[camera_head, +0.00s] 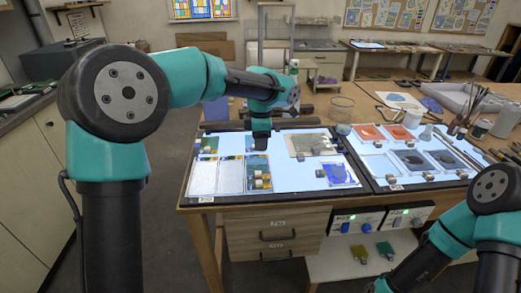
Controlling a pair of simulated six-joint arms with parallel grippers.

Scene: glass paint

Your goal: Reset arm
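My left arm comes in from the left and reaches over the lit table. Its gripper (261,140) points down above the left part of the glowing panel (297,172), beside a small glass piece (257,162). Its fingers are dark and small, so I cannot tell whether they are open or shut, or whether they touch anything. My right arm shows only at the lower right corner, folded low in front of the table. Its gripper is outside the picture.
A greyish glass sheet (312,144) and a blue piece (340,174) lie on the panel. A glass jar (341,108) stands behind. Brushes (468,108) stand at the far right.

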